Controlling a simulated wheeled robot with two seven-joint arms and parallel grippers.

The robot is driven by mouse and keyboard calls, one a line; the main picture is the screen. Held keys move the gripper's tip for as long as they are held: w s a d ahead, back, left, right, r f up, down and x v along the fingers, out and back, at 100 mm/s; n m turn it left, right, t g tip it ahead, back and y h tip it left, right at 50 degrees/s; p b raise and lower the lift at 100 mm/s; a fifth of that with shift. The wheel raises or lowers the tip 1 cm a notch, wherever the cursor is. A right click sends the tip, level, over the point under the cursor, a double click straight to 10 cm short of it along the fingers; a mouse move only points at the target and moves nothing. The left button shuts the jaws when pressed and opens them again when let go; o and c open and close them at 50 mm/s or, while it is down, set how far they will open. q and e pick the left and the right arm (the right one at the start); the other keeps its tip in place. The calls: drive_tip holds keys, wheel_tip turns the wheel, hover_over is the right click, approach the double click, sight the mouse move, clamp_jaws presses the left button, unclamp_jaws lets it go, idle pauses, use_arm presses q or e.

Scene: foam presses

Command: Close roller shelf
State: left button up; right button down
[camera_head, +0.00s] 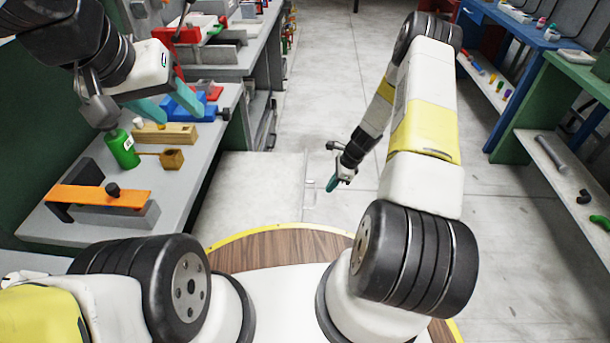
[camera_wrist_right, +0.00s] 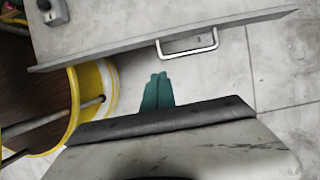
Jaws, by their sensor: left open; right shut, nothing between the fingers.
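The roller shelf (camera_head: 250,190) is a flat light-grey surface that sticks out to the right from under the left workbench in the head view. A thin metal handle (camera_head: 309,190) is on its outer edge. In the right wrist view the shelf (camera_wrist_right: 120,22) crosses the top, with its handle (camera_wrist_right: 188,46) on the front edge. My right gripper (camera_head: 331,186) is shut and empty, just outside the handle; its teal fingertips (camera_wrist_right: 159,78) appear apart from it. My left gripper (camera_head: 178,113) is open above the left workbench, near a green bottle (camera_head: 122,148).
Green (camera_head: 565,95) and blue benches stand at the right. The floor (camera_head: 300,120) between the benches is clear. My yellow-rimmed base is close to the shelf.

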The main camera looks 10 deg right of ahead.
drive_tip(key=x, duration=0.3)
drive_tip(key=a+x, duration=0.1)
drive_tip(key=x, duration=0.3)
drive_tip(key=a+x, duration=0.1)
drive_tip(key=x, duration=0.3)
drive_tip(key=shift+r, duration=0.2)
drive_tip(key=shift+w+a, duration=0.2)
drive_tip(key=shift+a, duration=0.55)
drive_tip(key=shift+a, duration=0.15)
